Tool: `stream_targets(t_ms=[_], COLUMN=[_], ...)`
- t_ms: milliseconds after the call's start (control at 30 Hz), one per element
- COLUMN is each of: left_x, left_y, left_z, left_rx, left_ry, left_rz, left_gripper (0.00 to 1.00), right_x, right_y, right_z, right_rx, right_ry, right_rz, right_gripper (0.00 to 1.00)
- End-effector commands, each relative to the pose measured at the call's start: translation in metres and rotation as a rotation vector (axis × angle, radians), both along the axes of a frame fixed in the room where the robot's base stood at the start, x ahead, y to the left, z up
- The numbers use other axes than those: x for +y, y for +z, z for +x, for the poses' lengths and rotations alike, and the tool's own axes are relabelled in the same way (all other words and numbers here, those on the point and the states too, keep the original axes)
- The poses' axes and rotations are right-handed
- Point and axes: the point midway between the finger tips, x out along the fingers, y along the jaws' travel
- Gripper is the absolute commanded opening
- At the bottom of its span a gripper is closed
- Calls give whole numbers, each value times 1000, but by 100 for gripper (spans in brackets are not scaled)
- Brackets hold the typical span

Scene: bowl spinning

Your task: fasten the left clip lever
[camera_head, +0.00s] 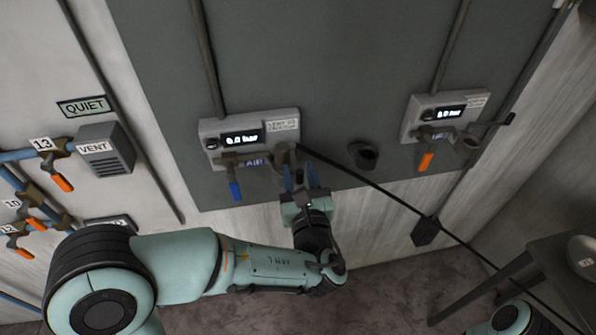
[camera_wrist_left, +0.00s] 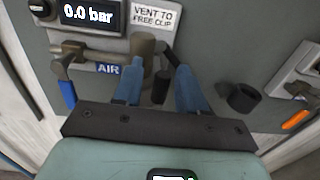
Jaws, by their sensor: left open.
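The left air panel (camera_head: 210,128) shows 0.0 bar, with a brass-brown coupling (camera_head: 281,153) at its lower right. The coupling also shows in the left wrist view (camera_wrist_left: 143,46). A small dark part (camera_wrist_left: 166,52) beside it, at its right, may be the clip lever; its position is unclear. My left gripper (camera_head: 301,176) is just below the coupling. In the left wrist view its two blue fingers (camera_wrist_left: 160,84) are apart, with a short dark cylinder (camera_wrist_left: 161,87) showing between them. I cannot tell whether they touch it. My right gripper is out of view.
A blue valve lever (camera_head: 235,190) hangs left of the gripper. A dark cup (camera_head: 363,155) is right of the gripper. Another panel (camera_head: 413,112) has an orange lever (camera_head: 426,161). A table (camera_head: 540,250) stands lower right.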

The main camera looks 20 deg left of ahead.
Motion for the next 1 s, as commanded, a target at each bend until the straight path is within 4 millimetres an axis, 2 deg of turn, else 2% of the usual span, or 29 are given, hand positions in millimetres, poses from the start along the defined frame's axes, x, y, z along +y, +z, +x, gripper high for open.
stream_targets(t_ms=[500, 700, 1000], left_x=[-50, -59, -59], left_y=[-1, -1, 0], left_z=[-90, -107, -109], left_rx=[0, 1, 1], left_ry=[-1, 2, 4], left_rz=[0, 0, 0], left_gripper=[41, 41, 41], right_x=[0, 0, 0], right_y=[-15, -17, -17], right_z=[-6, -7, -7], right_rx=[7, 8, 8], right_ry=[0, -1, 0], right_rz=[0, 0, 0], right_gripper=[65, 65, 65])
